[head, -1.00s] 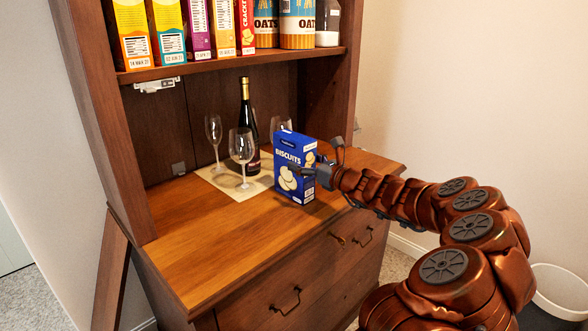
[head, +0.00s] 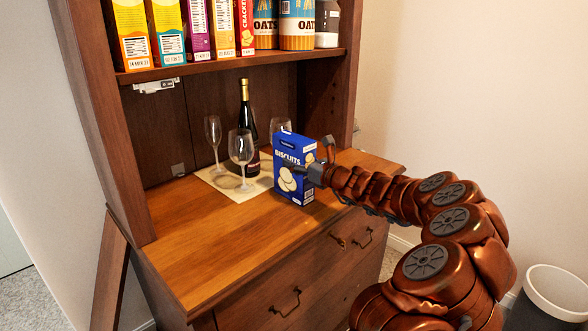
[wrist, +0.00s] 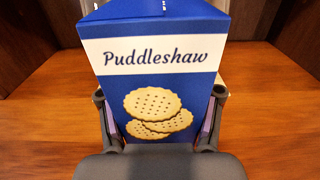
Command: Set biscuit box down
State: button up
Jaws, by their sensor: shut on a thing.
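The blue biscuit box (head: 291,178) stands upright on or just above the hutch counter (head: 215,236), close to its right part; I cannot tell if its base touches the wood. My gripper (head: 314,170) is shut on the box from its right side. In the wrist view the biscuit box (wrist: 150,85) fills the middle, with its white Puddleshaw label and biscuit picture facing me. The fingers of my gripper (wrist: 160,120) press on its two sides. The lower part of the box is hidden by the gripper there.
A dark wine bottle (head: 246,120) and several wine glasses (head: 241,148) stand on a pale mat (head: 212,179) left of and behind the box. A shelf (head: 240,62) with cereal boxes and oat tins is above. The counter's front left is clear.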

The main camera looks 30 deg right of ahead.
jog(key=c, duration=0.6)
jog(key=shift+r, duration=0.1)
